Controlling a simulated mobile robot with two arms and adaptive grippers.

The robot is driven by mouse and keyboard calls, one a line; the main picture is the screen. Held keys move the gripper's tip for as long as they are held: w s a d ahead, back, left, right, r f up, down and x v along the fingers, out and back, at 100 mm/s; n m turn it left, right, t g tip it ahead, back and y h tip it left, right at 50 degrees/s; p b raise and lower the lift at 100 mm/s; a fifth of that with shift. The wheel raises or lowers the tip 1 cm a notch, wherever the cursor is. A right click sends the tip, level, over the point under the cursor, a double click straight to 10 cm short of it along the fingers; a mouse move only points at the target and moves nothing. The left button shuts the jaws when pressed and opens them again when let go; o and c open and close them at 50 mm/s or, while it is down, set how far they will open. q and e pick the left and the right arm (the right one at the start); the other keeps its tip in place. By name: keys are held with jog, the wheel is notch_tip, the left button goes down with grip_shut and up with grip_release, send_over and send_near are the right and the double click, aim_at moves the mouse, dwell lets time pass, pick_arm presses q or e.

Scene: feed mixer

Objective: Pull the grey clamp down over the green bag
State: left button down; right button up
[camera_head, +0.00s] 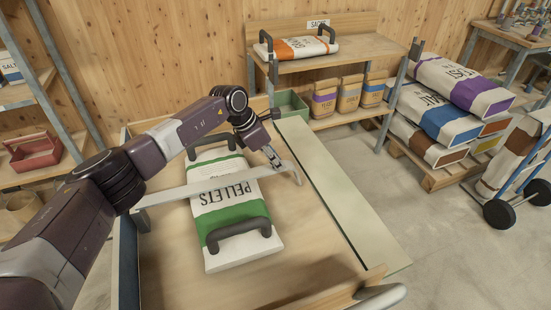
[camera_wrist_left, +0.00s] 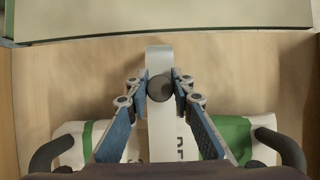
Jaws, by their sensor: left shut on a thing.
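The green bag (camera_head: 230,207) is white with green bands, is marked PELLETS and has dark handles at both ends. It lies on the wooden tray; its green bands also show in the wrist view (camera_wrist_left: 238,138). The grey clamp (camera_head: 215,184) is a long flat bar crossing over the middle of the bag; it runs up the centre of the wrist view (camera_wrist_left: 160,125). I cannot tell whether it touches the bag. My left gripper (camera_head: 278,160) is at the clamp's right end, its fingers shut on the clamp's round dark knob (camera_wrist_left: 159,88). My right gripper is not in view.
The wooden tray (camera_head: 310,240) has raised edges, with a pale green panel (camera_head: 335,190) along its right side. A green bin (camera_head: 290,103) stands behind. Shelves with bags are at the back, and stacked sacks (camera_head: 455,85) are at right.

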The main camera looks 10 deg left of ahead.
pick_arm(q)
jog(key=shift+s+a+f, duration=0.1)
jog(key=shift+s+f, duration=0.1)
jog(key=shift+f, duration=0.2)
jog(key=c, duration=2.1)
grip_release()
jog(key=o, duration=0.4)
jog(key=shift+w+f, duration=0.1)
jog(key=shift+w, duration=0.15)
jog(key=v, duration=1.2)
